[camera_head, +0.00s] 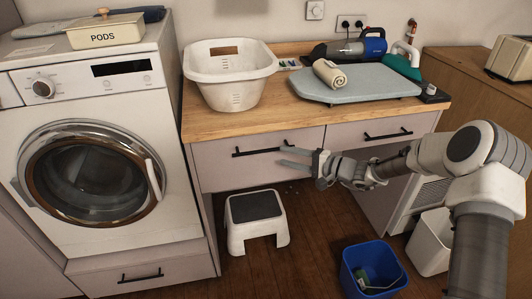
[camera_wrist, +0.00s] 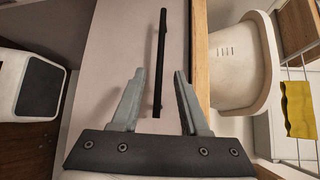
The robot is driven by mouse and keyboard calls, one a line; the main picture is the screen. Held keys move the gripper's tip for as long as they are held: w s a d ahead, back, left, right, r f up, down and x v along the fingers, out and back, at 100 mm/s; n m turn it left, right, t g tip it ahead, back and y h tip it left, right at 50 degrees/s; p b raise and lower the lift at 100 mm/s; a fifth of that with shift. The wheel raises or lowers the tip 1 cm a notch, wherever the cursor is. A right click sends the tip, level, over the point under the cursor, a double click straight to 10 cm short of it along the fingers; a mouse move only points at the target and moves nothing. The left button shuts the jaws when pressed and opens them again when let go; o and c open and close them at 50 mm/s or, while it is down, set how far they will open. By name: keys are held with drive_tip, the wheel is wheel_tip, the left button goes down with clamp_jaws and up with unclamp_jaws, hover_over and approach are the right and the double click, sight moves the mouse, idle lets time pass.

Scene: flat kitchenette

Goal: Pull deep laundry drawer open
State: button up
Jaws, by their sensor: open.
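The wide drawer (camera_head: 225,172) under the left half of the wooden counter looks closed. It has a black bar handle (camera_head: 250,152) near its top edge. In the wrist view, turned sideways, the drawer front (camera_wrist: 115,45) fills the middle and the handle (camera_wrist: 160,50) runs up the picture. My gripper (camera_head: 283,157) is open in front of this drawer, at the right end of the handle. In the wrist view, the fingers of my gripper (camera_wrist: 159,80) stand on both sides of the handle's near end. I cannot tell whether they touch it.
A white step stool (camera_head: 237,235) stands below the drawer, and a blue bucket (camera_head: 350,278) is on the floor to the right. A second closed drawer (camera_head: 345,145) is at right. A white laundry basket (camera_head: 222,95) sits on the counter. A washing machine (camera_head: 60,235) stands at left.

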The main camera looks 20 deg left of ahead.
sight(268, 151)
drive_tip(key=b+x, duration=0.1)
drive_tip(key=x, duration=0.7)
drive_tip(key=shift+w+a, duration=0.1)
drive_tip(key=shift+c, duration=0.2)
clamp_jaws()
idle(1.0)
